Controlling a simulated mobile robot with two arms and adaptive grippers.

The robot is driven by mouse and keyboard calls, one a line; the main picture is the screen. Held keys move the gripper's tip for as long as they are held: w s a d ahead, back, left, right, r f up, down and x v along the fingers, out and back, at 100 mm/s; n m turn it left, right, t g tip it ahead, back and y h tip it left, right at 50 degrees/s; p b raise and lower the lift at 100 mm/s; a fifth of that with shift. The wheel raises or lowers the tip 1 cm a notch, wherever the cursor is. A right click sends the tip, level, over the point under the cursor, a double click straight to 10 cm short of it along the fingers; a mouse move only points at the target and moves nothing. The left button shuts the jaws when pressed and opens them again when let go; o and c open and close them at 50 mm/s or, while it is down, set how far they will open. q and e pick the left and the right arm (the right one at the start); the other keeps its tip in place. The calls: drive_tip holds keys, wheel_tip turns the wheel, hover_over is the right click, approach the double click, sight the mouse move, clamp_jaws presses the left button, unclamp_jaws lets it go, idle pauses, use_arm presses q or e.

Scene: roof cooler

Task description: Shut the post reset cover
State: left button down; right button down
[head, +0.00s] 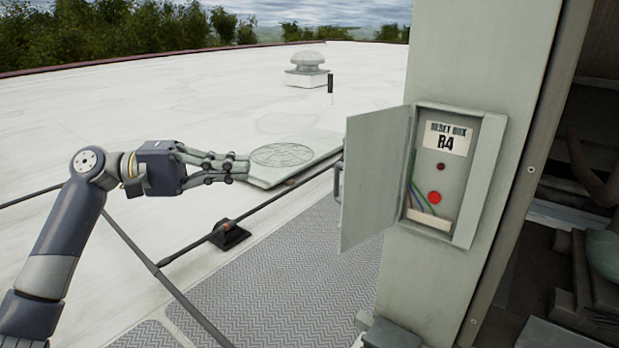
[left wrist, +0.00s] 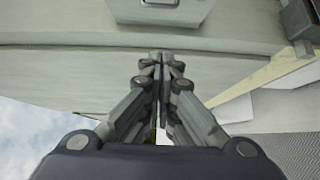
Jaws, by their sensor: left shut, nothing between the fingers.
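The post reset cover (head: 373,176) is a grey-green hinged door, standing open to the left of the reset box (head: 439,178) on the post (head: 489,58). A handle (head: 338,181) sits on its left edge. The box shows a "RESET BOX R4" label, a red button and wires. My left gripper (head: 246,168) is shut and empty, left of the cover and apart from it. In the left wrist view its fingertips (left wrist: 162,58) meet. My right gripper is not in view.
A thin rail (head: 262,207) on a black foot (head: 229,235) runs below my left gripper towards the cover. A grey panel with a round grille (head: 282,155) lies behind the gripper. A grey textured walkway (head: 300,275) lies below. Dark machinery (head: 600,255) stands at the right.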

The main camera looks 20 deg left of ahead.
use_arm(q)
drive_tip(key=w+d+p, duration=0.1)
drive_tip(key=d+p, duration=0.4)
drive_tip(key=d, duration=0.8)
drive_tip(key=shift+w+r+p, duration=0.25)
drive_tip(key=shift+w+p, duration=0.1)
drive_tip(key=shift+p, duration=0.05)
drive_tip(key=shift+d, duration=0.1)
